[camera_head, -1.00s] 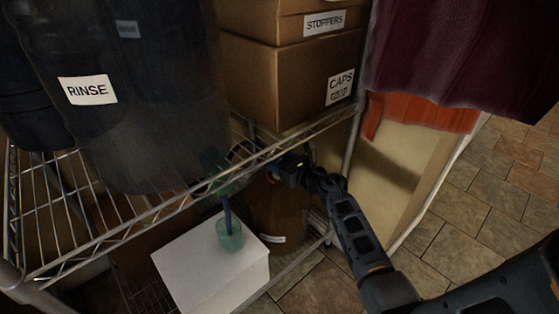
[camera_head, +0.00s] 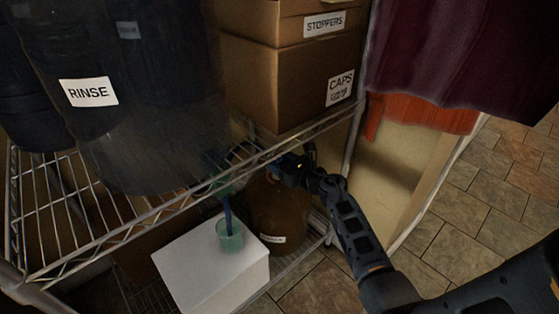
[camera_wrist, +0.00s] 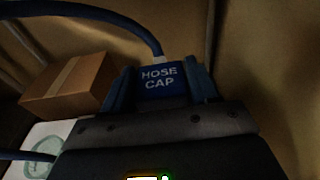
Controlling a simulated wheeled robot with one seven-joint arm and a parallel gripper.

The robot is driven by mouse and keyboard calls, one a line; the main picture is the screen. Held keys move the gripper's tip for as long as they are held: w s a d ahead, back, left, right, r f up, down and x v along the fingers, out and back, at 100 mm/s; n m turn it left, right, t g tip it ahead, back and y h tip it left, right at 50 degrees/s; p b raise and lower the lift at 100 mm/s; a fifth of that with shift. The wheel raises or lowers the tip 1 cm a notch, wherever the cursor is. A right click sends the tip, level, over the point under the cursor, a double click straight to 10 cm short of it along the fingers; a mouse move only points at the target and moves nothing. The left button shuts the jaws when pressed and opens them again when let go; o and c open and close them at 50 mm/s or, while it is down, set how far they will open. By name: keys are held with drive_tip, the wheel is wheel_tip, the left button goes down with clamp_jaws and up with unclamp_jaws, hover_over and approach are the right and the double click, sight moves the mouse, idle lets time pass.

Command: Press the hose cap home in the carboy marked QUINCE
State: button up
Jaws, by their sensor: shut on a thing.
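The blue hose cap (camera_wrist: 160,77), lettered HOSE CAP, is between my gripper's fingers (camera_wrist: 160,88) in the wrist view. My gripper is shut on it, and a blue hose (camera_wrist: 130,17) runs from its top to the left. In the head view my gripper (camera_head: 285,168) is under the wire shelf, over the top of a brown carboy (camera_head: 280,212). The carboy stands low, with a small white label too small to read. Its mouth is hidden by my gripper and the shelf edge, so I cannot tell whether the cap touches it.
The wire shelf (camera_head: 120,229) carries a dark RINSE bucket (camera_head: 150,90) and STOPPERS and CAPS boxes (camera_head: 285,85) above my gripper. A white block (camera_head: 205,270) with a green cup (camera_head: 230,238) holding the hose stands left of the carboy. A shelf post stands right.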

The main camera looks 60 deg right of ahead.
drive_tip(key=shift+f, duration=0.2)
drive_tip(key=o, duration=0.8)
drive_tip(key=shift+c, duration=0.2)
drive_tip(key=o, duration=0.5)
drive_tip(key=shift+r, duration=0.15)
drive_tip(key=shift+c, duration=0.2)
drive_tip(key=p+v, duration=0.1)
drive_tip(key=v, duration=0.7)
drive_tip(key=shift+p, duration=0.3)
